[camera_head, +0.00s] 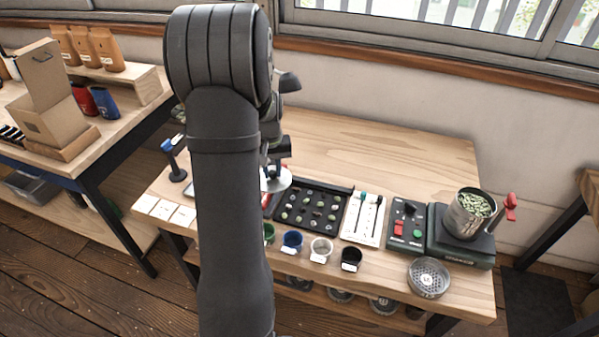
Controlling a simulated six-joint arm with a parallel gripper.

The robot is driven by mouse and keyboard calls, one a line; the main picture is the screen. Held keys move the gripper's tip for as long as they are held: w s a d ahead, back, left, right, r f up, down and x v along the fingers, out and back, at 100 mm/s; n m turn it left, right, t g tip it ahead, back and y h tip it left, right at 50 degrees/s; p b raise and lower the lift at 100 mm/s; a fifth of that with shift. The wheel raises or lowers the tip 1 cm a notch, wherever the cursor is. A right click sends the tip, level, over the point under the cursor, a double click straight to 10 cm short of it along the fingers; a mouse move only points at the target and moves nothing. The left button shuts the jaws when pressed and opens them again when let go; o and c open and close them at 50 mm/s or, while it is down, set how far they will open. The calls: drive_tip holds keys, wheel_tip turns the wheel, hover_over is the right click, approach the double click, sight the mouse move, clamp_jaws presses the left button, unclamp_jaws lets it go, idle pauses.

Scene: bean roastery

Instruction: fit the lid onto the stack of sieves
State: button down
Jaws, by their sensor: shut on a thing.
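My gripper (273,170) is partly hidden behind my own arm, over the left-middle of the table. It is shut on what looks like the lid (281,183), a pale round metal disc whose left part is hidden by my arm. I cannot tell how high the disc is above the table.
A green-black scale (463,250) with a metal beaker (462,217) of green beans stands just behind the sieves. A dark bean tray (347,190), a control box (407,226) and several small cups (321,247) lie between lid and sieves. The table's back is clear.

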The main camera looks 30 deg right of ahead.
drive_tip(key=shift+n, duration=0.4)
drive_tip(key=w+a+r, duration=0.2)
drive_tip(key=shift+w+a, duration=0.35)
drive_tip(key=shift+a, duration=0.05)
drive_tip(key=shift+m, duration=0.6)
drive_tip(key=d, duration=0.2)
drive_tip(key=d+r, duration=0.1)
drive_tip(key=d, duration=0.2)
drive_tip(key=s+d+r, duration=0.1)
drive_tip(key=d, duration=0.2)
drive_tip(key=shift+s+r, duration=0.1)
drive_tip(key=shift+r, duration=0.1)
drive_tip(key=s+d+r+m, duration=0.3)
drive_tip(key=s+d, duration=0.8)
drive_tip(key=d, duration=0.4)
drive_tip(key=s+d+r+m, duration=0.2)
drive_tip(key=s+d+m, duration=0.2)
drive_tip(key=s+d, duration=0.9)
drive_tip(key=s+d+r+m, duration=0.1)
drive_tip(key=s+d+m, duration=0.1)
drive_tip(key=s+d, duration=1)
drive_tip(key=shift+s+a+f, duration=0.25)
drive_tip(key=shift+a+f, duration=0.05)
drive_tip(key=shift+f, duration=0.55)
drive_tip(key=shift+s+a+f, duration=0.2)
drive_tip(key=shift+a+f, duration=0.05)
drive_tip(key=shift+f, duration=0.55)
drive_tip(key=shift+s+a+f, duration=0.25)
drive_tip(key=shift+a+f, duration=0.05)
drive_tip(key=shift+f, duration=0.55)
